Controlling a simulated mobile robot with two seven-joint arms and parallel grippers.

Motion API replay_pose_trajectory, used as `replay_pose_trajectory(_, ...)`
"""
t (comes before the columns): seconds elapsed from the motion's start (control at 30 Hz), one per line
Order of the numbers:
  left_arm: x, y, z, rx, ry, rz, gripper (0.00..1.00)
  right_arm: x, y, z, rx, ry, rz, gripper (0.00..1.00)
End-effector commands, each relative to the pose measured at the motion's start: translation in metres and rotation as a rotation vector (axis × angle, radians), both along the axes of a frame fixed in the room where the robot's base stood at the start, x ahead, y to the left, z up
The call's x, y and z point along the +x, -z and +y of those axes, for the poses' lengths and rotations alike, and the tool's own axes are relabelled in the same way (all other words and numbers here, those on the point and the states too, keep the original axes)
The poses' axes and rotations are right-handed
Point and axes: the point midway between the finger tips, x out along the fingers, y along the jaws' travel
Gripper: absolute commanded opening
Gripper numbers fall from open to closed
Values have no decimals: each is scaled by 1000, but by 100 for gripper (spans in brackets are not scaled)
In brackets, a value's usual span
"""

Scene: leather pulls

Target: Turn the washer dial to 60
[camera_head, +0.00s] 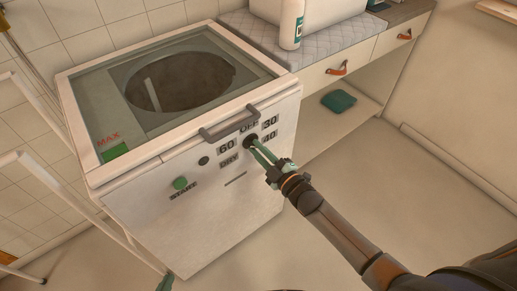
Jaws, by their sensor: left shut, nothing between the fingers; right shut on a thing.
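The white washer (235,200) stands at the centre left, with its control panel facing me. Its dark round dial (249,141) sits on the upper right of the panel. Around the dial are the labels OFF, 30, 40, 60 (227,147) and DRY; 60 is just to its left. My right gripper (257,151) reaches in from the lower right, and its green fingers are shut on the dial. The fingers cover part of the dial, and I cannot tell which label it points to. My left gripper is not in view.
A grey handle (229,123) juts out above the dial. A green START button (181,183) and a small dark knob (204,160) are to the left. A white rack (45,180) stands at the left. A counter with a white bottle (291,25) is behind. The floor at right is clear.

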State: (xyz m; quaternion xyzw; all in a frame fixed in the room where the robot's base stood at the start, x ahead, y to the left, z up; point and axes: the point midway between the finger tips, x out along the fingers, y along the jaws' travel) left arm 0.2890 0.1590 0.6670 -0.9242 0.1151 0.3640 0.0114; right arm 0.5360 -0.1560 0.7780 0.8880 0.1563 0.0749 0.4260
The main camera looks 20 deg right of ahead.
Motion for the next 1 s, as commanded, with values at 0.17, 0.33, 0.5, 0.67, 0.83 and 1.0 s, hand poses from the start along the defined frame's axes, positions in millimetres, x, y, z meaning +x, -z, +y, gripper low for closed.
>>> replay_pose_trajectory(0.17, 1, 1, 0, 0, 0, 2, 0, 0, 1, 0, -80, 1, -28, 0)
replay_pose_trajectory(0.33, 3, 1, 0, 0, 0, 0, 0, 0, 1, 1, -124, 0, -45, 0)
replay_pose_trajectory(0.5, 4, 0, -1, -1, 1, -2, 0, 0, 1, 1, -143, 0, -52, 0)
replay_pose_trajectory(0.67, 4, -1, -2, -2, 1, -3, 0, 0, 1, 1, -146, 0, -53, 0)
replay_pose_trajectory(0.83, 4, -1, -2, -3, 2, -5, 0, 0, 1, 1, -145, 0, -53, 0)
replay_pose_trajectory(1.0, 4, -1, -2, -3, 2, -6, 0, 0, 1, 1, -144, 0, -52, 31)
